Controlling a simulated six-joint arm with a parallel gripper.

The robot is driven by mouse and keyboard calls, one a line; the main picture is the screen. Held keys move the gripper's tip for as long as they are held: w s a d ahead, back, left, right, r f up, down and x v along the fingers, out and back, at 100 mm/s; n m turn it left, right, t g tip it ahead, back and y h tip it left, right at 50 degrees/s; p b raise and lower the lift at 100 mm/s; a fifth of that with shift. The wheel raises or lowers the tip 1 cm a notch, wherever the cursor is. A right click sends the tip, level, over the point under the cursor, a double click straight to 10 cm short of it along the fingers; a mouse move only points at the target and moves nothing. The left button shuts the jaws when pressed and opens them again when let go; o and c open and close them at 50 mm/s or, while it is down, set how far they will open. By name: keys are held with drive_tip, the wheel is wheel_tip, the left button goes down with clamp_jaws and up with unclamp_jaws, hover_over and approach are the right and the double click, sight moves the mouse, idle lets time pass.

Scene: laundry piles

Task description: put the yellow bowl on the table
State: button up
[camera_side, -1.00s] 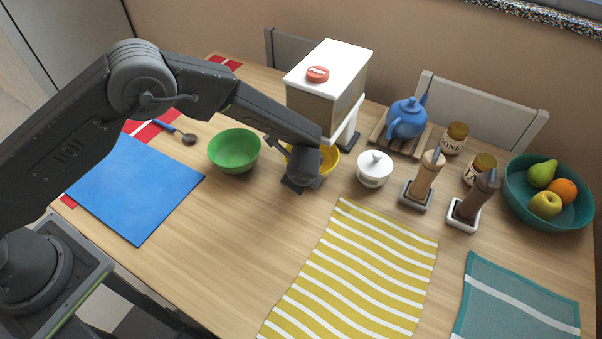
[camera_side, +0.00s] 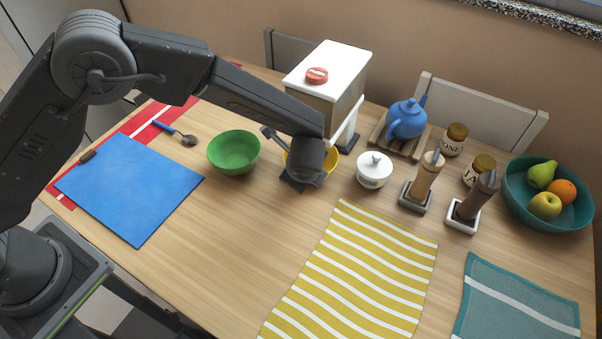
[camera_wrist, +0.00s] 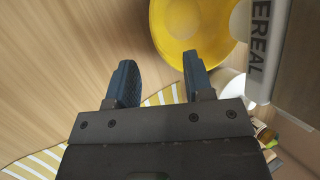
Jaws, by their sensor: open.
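The yellow bowl (camera_side: 331,163) sits on the wooden table (camera_side: 225,225), just in front of the cereal dispenser and mostly hidden behind my gripper in the side view. My gripper (camera_side: 282,162) is low at the bowl's near left side. In the wrist view the bowl (camera_wrist: 190,22) shows its inside at the top, cut off by the frame edge. My gripper (camera_wrist: 159,77) has its two blue-grey fingers spread wide with nothing between them. The right finger overlaps the bowl's near rim in the picture; I cannot tell whether it touches. The left finger is over bare table.
The cereal dispenser (camera_side: 323,90) stands close behind the bowl. A green bowl (camera_side: 234,152) is to the left, and a white lidded pot (camera_side: 374,169) to the right. A blue mat (camera_side: 130,190) and a yellow striped cloth (camera_side: 360,275) lie flat. Bare table is between them.

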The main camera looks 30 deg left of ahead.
drive_tip(key=shift+v, duration=2.35)
drive_tip(key=s+a+r+n+h, duration=0.1)
drive_tip(key=s+a+r+n, duration=0.35)
drive_tip(key=a+r, duration=0.35)
drive_tip(key=s+a+r+n, duration=0.3)
drive_tip(key=a+r+n, duration=0.3)
drive_tip(key=r, duration=0.4)
drive_tip(key=s+a+r+n+h, duration=0.1)
drive_tip(key=s+a+n, duration=0.3)
drive_tip(key=s, duration=0.4)
drive_tip(key=s+a+r+n+h, duration=0.1)
drive_tip(key=s+a+r+n, duration=0.2)
drive_tip(key=s, duration=0.5)
drive_tip(key=shift+a+r+n, duration=0.35)
drive_tip(key=shift+a+n, duration=0.05)
drive_tip(key=shift+n, duration=0.25)
